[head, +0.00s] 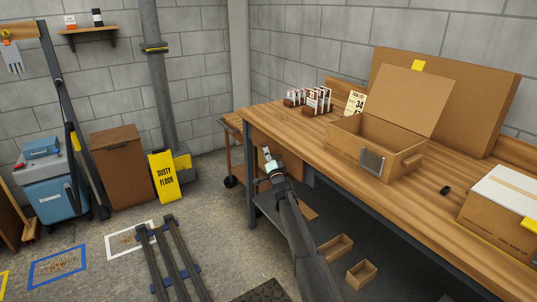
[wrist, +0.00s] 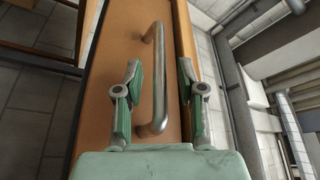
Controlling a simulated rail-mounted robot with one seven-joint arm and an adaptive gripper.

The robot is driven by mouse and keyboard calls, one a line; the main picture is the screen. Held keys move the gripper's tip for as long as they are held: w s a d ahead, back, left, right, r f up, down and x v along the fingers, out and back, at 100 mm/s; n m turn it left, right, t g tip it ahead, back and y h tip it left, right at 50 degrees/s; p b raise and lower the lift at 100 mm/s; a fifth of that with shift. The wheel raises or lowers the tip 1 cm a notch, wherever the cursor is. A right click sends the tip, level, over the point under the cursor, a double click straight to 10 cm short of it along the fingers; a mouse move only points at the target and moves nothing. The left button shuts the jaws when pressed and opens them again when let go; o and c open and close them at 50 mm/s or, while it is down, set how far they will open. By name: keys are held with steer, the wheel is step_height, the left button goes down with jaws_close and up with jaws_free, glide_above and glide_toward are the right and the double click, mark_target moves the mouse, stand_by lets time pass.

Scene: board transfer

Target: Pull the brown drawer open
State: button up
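The brown drawer (head: 293,164) is under the left end of the wooden workbench. Its front (wrist: 122,35) fills the middle of the wrist view and carries a curved metal bar handle (wrist: 160,100). My gripper (head: 268,158) is in front of the drawer and partly covers it in the head view. In the wrist view my gripper (wrist: 158,78) is open, with one green-padded finger on each side of the handle. A gap shows between the left finger and the bar; contact on the right side is unclear. The drawer looks shut against the bench.
An open cardboard box (head: 345,132), several small cartons (head: 318,99) and a taped box (head: 500,205) stand on the workbench (head: 420,200). Small open boxes (head: 335,247) lie below it. A yellow floor sign (head: 162,177) stands to the left. Dark rails (head: 172,262) lie on the floor.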

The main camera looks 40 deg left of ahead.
steer(key=shift+w+a+r, duration=0.15)
steer(key=shift+w+a, duration=0.25)
steer(key=shift+a, duration=0.15)
jaws_close()
steer(key=shift+s, duration=0.1)
